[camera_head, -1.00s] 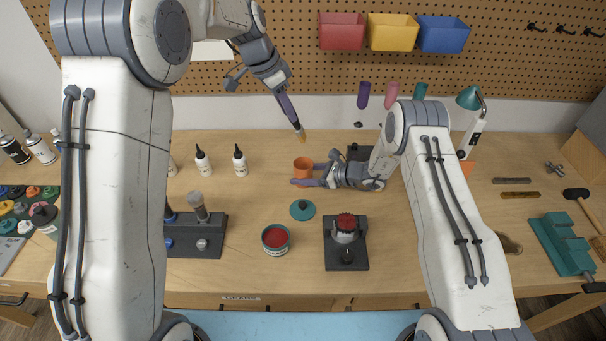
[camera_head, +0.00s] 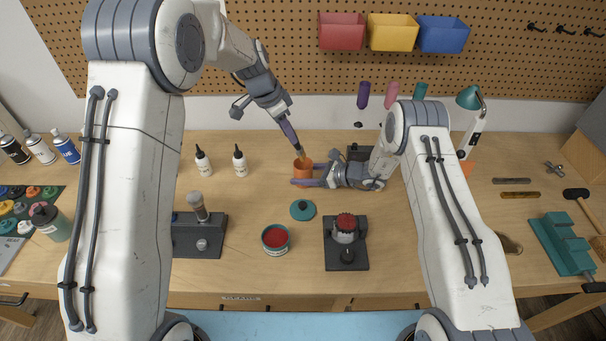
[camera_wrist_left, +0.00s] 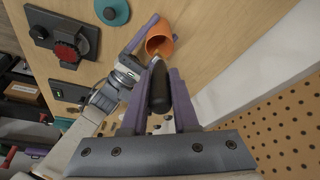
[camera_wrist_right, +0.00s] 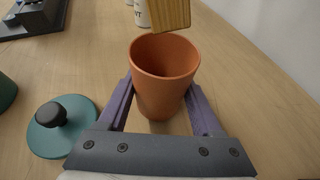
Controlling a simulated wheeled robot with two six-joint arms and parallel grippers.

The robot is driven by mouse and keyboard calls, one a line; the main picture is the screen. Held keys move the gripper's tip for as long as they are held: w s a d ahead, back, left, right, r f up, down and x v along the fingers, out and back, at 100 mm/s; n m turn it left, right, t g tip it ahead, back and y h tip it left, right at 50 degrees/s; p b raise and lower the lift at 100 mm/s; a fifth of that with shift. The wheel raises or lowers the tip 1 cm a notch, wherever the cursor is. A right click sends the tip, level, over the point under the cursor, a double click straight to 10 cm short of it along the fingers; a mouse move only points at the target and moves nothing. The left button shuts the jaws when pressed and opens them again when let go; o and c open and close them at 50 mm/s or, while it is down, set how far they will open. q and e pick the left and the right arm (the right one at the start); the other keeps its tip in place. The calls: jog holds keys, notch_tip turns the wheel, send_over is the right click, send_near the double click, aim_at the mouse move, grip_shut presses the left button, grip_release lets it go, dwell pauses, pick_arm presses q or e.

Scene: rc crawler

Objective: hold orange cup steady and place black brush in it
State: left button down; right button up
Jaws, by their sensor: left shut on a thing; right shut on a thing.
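The orange cup (camera_head: 303,168) stands upright on the workbench. My right gripper (camera_head: 304,176) is shut on it, with a purple finger on each side of the cup in the right wrist view (camera_wrist_right: 163,95). My left gripper (camera_head: 291,137) is shut on the black brush, whose black handle (camera_wrist_left: 159,88) shows between the fingers in the left wrist view. The brush points down, tilted, with its tan tip (camera_head: 300,152) at the cup's mouth. In the right wrist view the tip (camera_wrist_right: 168,14) appears just above the far rim, and the visible cup interior looks empty.
A teal lid (camera_head: 302,209), an open teal tin (camera_head: 275,239) and a black stand with a red top (camera_head: 346,240) sit in front of the cup. Two white bottles (camera_head: 240,161) stand to its left. Bare bench lies between them.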

pick_arm(q)
jog(key=shift+f, duration=2.2)
jog(key=c, duration=0.6)
grip_release()
jog(key=v, duration=1.2)
